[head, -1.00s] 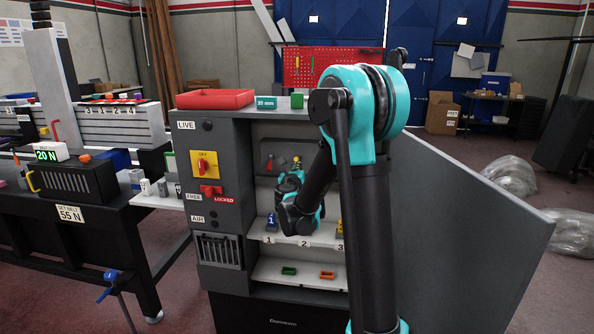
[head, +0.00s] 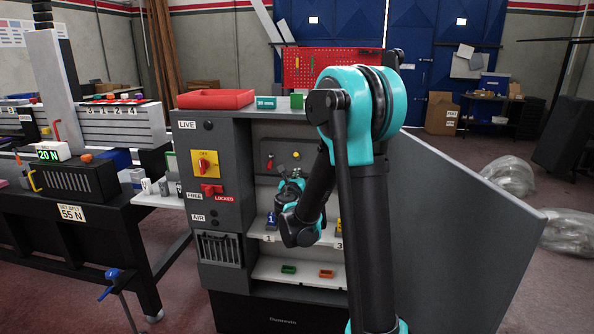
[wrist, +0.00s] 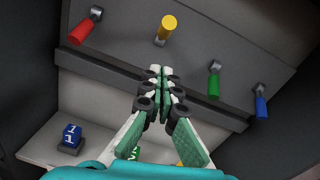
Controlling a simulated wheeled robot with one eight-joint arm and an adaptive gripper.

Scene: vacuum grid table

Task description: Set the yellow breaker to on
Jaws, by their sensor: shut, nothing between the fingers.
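In the wrist view, a row of levers sits on the grey panel. The yellow lever (wrist: 167,27) has its handle pointing up in the picture from its metal stem. The red lever (wrist: 81,31), green lever (wrist: 213,86) and blue lever (wrist: 261,107) have their handles pointing down from theirs. My gripper (wrist: 154,72) is shut and empty, its tips below the yellow lever in the picture and apart from it. In the head view, the yellow lever (head: 296,155) and red lever (head: 270,162) show above my gripper; my arm hides the rest of the row.
A shelf (wrist: 45,145) with a blue block marked 1 (wrist: 71,135) lies below the panel. The cabinet front (head: 228,225) carries a yellow-plated switch (head: 205,164) reading OFF and a red switch beside a LOCKED label. A red tray (head: 215,99) stands on top.

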